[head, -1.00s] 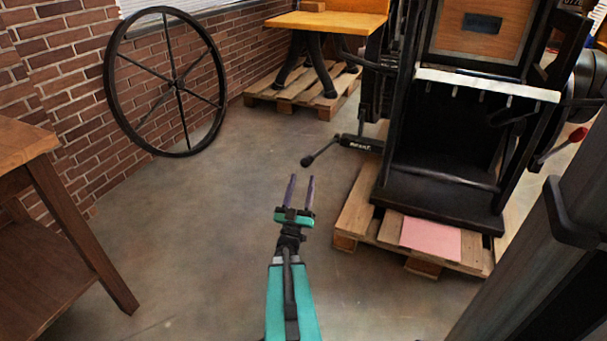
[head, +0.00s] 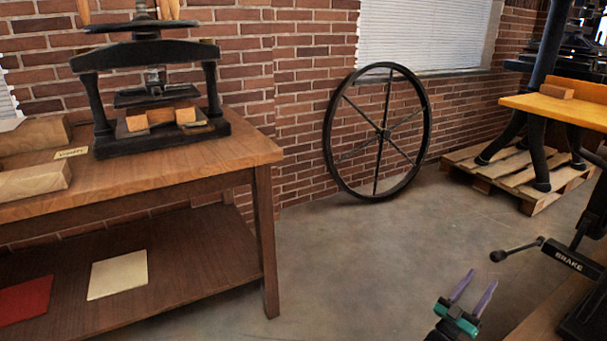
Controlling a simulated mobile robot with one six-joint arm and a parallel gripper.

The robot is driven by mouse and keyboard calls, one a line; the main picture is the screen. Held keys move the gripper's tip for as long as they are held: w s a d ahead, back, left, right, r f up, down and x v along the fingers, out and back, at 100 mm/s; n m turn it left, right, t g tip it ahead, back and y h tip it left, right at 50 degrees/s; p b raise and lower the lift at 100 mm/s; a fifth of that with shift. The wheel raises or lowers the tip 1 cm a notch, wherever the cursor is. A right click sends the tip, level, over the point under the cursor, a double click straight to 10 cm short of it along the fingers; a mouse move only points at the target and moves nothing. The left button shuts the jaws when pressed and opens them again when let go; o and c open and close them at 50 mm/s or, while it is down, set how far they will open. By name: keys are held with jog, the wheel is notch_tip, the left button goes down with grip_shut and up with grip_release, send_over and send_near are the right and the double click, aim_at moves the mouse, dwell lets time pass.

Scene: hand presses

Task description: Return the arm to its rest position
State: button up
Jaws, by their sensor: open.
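My gripper (head: 473,286) is at the bottom right of the head view, with its two purple fingers apart and nothing between them. Its green body shows at the lower edge, and most of my arm is out of view. The gripper is over the grey concrete floor, left of and below the black brake lever (head: 543,252).
A wooden table (head: 225,160) stands at left with a black hand press (head: 150,75) on it. Its lower shelf holds a cream sheet (head: 118,275) and a red sheet (head: 25,299). A spoked wheel (head: 329,130) leans on the brick wall. A pallet (head: 490,180) lies at right.

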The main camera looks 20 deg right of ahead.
jog(key=w+a+r+n+t+y+p, duration=0.3)
jog(key=w+a+r+t+p, duration=0.2)
jog(key=w+a+p, duration=0.35)
jog(key=w+a+r+n+t+y+p, duration=0.35)
jog(key=w+a+r+p, duration=0.2)
jog(key=w+a, duration=0.5)
jog(key=w+a+f+n+y+p, duration=0.2)
jog(key=w+a+y+p, duration=0.2)
jog(key=a, duration=0.3)
jog(key=w+a+f+n+t+y+p, duration=0.1)
jog(key=w+a+f+n+y+p, duration=0.1)
jog(key=w+a+y+p, duration=0.35)
jog(key=w+a+f+n+y+p, duration=0.2)
jog(key=w+a, duration=0.1)
jog(key=a, duration=0.6)
jog(key=s+a+f+n+g+y+p, duration=0.1)
jog(key=s+a+f+g+y+p, duration=0.35)
jog(key=a, duration=0.45)
jog(key=s+a+f+n+g+y+p, duration=0.1)
jog(key=s+a+f+g+y+p, duration=0.2)
jog(key=s+a+f, duration=0.45)
jog(key=s+a+r+m+g+h, duration=0.1)
jog(key=s+g, duration=1.1)
jog(key=s, duration=1.3)
jog(key=shift+s+a+r+g+h, duration=0.15)
jog(key=shift+a+r+g+h, duration=0.05)
jog(key=shift+a+g+h, duration=0.25)
